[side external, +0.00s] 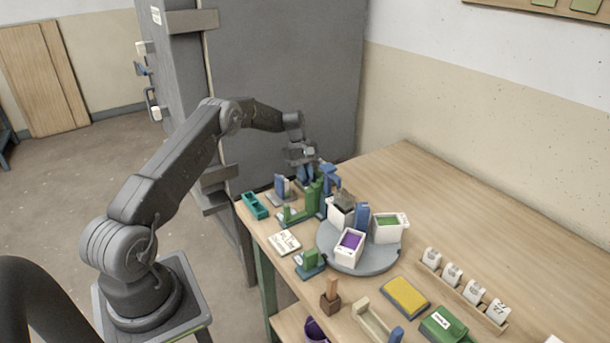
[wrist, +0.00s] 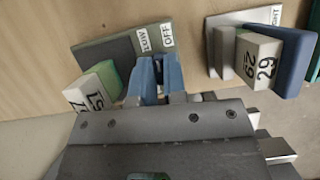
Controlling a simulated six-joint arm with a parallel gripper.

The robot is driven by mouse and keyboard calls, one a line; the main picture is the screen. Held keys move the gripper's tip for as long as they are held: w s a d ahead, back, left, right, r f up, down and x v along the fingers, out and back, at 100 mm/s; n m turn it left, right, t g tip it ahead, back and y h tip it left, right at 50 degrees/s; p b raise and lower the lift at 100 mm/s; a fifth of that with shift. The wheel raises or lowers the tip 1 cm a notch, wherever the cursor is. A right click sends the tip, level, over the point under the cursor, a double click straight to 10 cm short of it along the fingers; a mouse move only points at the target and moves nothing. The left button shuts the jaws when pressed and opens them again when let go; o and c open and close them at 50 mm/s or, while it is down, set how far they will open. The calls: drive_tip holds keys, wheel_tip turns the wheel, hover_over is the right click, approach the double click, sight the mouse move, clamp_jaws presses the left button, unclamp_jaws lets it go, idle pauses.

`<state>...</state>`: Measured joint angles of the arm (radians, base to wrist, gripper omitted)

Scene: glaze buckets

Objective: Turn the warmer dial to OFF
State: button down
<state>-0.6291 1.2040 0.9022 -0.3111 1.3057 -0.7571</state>
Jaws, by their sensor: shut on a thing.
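The warmer plate (wrist: 98,52) is a grey-green panel in the wrist view. It carries two white labels, one reading OFF (wrist: 168,36) and one beside it that seems to read WARM (wrist: 141,40). My gripper (wrist: 160,72) has its two blue fingers close together at the plate's lower edge, just below the labels, shut on the dial. The dial is mostly hidden between the fingers, so I cannot tell its setting. In the side view my gripper (side external: 307,174) reaches down over the table's left end, among green and blue parts.
In the wrist view, a green and white numbered block (wrist: 93,92) stands left of the fingers, and a blue and white numbered block (wrist: 262,58) right. In the side view, a round grey turntable (side external: 345,264) holds white buckets. A yellow sponge (side external: 405,297) lies nearby.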

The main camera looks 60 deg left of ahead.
drive_tip(key=shift+f, duration=0.1)
idle(0.3)
drive_tip(key=c, duration=1.2)
unclamp_jaws()
drive_tip(key=shift+v, duration=6.9)
drive_tip(key=shift+d, duration=0.1)
